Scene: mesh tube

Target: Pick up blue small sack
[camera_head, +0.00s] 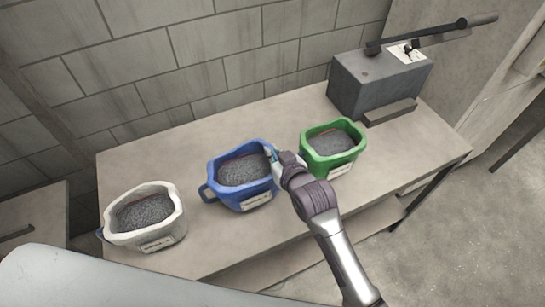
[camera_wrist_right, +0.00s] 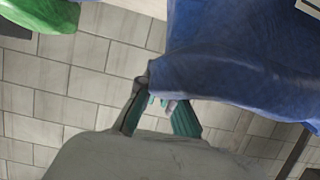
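The blue small sack (camera_head: 252,203) stands upright on the table between a white sack and a green sack, filled with dark grey granules. It has a handle loop on its left side and a pale label on its front. My right gripper (camera_head: 273,158) is at the sack's right rim, where it hides the handle on that side. In the right wrist view, the teal fingers (camera_wrist_right: 158,101) are at the lower edge of the blue fabric (camera_wrist_right: 240,55), with a bit of blue at their tips. Whether they grip it is unclear. My left gripper is out of view.
The white sack (camera_head: 113,233) is at the left and the green sack (camera_head: 350,157) is close to the right of my gripper. A grey machine with a lever (camera_head: 366,92) stands at the table's back right. The table (camera_head: 225,255) is bare along its front.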

